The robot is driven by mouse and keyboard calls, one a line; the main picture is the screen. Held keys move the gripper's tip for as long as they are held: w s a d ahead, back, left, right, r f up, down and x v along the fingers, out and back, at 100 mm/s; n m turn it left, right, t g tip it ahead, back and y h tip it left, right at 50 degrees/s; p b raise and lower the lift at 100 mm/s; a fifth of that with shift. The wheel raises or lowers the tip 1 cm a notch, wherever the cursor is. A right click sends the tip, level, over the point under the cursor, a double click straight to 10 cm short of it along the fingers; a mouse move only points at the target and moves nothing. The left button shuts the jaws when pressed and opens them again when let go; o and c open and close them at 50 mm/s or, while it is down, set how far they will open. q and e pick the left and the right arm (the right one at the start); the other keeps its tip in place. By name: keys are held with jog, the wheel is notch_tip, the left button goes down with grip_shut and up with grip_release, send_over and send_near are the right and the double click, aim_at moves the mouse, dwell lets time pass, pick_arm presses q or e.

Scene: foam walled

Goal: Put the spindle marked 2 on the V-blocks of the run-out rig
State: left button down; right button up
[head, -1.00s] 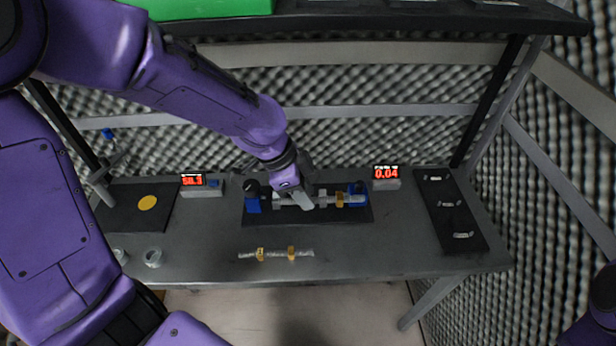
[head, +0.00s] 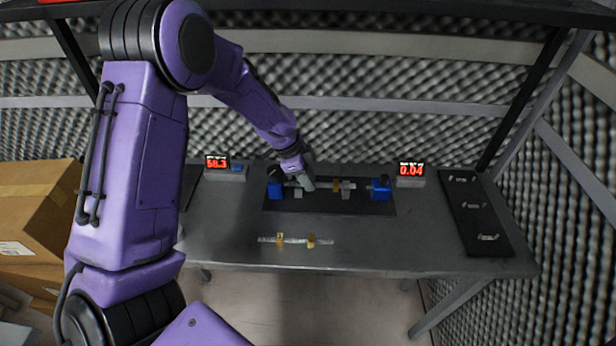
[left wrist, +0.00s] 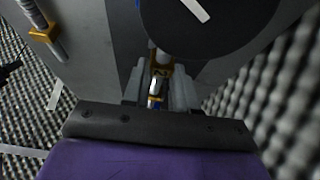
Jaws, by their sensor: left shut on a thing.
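The run-out rig (head: 330,208) is a dark base plate on the bench, with blue end blocks and two grey V-blocks (head: 346,193). My left gripper (head: 307,184) is over the left half of the rig, shut on a silver spindle with a brass collar (head: 336,185). The spindle lies along the rig; I cannot tell whether it touches the V-blocks. In the left wrist view the brass part (left wrist: 158,66) shows between the jaws. A second spindle (head: 296,240) with two brass collars lies on the bench in front. I cannot read a number on either. My right gripper is out of view.
Red displays (head: 217,162) and (head: 411,170) stand behind the rig on either side. Cardboard boxes (head: 35,215) stand at far left. The bench right of the front spindle is clear.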

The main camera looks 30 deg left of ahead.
pick_arm(q)
jog(key=shift+w+f, duration=0.25)
jog(key=shift+w, duration=0.1)
jog(key=c, duration=0.9)
grip_release()
jog(key=shift+s+r, duration=0.1)
jog(key=shift+s, duration=0.05)
jog(key=b+v, duration=0.1)
jog(key=v, duration=1.1)
jog(key=shift+d, duration=0.1)
